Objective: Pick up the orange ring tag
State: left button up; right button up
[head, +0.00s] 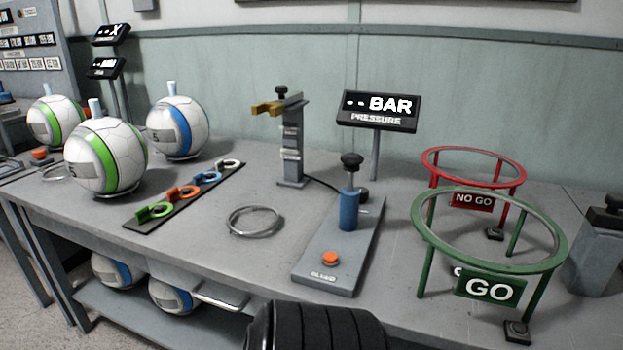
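The orange ring tag (184,191) sits on a dark strip (143,225) on the bench, between a green ring tag (155,210) and a blue ring tag (207,177). A white ring tag (230,164) is at the strip's far end. The orange tag is a small ring with a pale part showing at its middle. Nothing covers it. Neither of my grippers shows in the head view.
White balls, one with a blue band (177,128) and one with green (105,157), stand left of the strip. A metal ring (254,221) lies to its right.

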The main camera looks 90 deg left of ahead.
aim_at(173, 195)
jog(key=k+u, duration=0.15)
jog(key=u, duration=2.95)
jog(key=k+l+u, duration=0.1)
jog(key=l+u, duration=0.25)
jog(key=k+l+u, duration=0.2)
jog(key=l+u, duration=0.15)
jog(key=k+l+u, duration=0.3)
jog(key=i+l, duration=0.1)
jog(key=l, duration=0.6)
